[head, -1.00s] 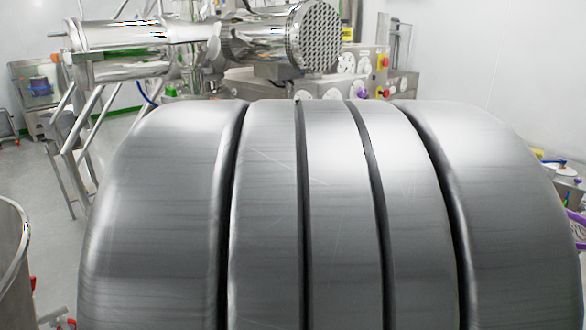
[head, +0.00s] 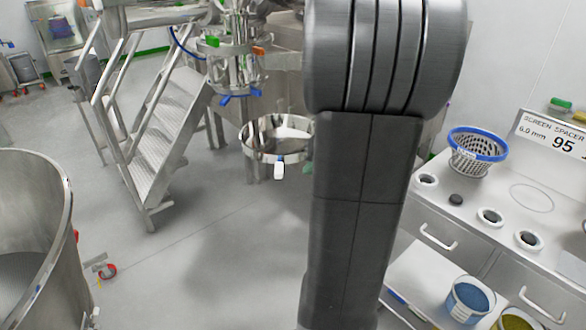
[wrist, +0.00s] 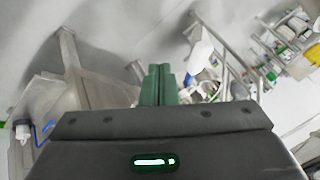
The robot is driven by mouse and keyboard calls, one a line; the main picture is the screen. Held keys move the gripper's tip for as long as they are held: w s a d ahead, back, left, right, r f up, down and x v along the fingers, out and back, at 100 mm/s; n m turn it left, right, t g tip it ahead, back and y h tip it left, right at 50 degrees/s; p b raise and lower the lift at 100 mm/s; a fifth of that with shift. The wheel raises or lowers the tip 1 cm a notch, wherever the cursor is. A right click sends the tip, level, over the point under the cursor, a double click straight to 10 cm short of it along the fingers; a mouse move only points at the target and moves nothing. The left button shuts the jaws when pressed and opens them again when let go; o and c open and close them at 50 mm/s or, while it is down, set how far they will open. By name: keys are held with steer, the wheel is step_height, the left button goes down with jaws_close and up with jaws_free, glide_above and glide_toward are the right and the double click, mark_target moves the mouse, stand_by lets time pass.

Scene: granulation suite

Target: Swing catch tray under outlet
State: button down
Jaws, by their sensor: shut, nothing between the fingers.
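The round steel catch tray (head: 262,156) shows in the head view near the middle, with a white-tipped handle (head: 279,168) at its front. It appears below and slightly right of the outlet (head: 236,74), a steel fitting with blue and green clamp parts. My arm hides the tray's right edge. In the wrist view my gripper (wrist: 160,70) has green fingers pressed together and empty. In the head view only a little green of it shows beside my arm, right of the handle. I cannot tell whether it touches the tray.
Metal stairs (head: 160,140) with rails stand left of the outlet. A large steel drum (head: 45,215) is at the left edge. A bench at right bears a blue-rimmed basket (head: 478,150) and a sign (head: 553,137).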

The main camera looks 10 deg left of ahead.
steer(key=shift+s+a+f+p, duration=0.1)
steer(key=shift+a+f+p, duration=0.15)
steer(key=shift+a, duration=0.6)
steer(key=shift+a+f+p, duration=0.15)
steer(key=shift+a+f, duration=0.15)
steer(key=shift+a, duration=0.55)
steer(key=shift+s+a+f+p, duration=0.1)
steer(key=shift+a+f+p, duration=0.15)
steer(key=shift+a, duration=0.6)
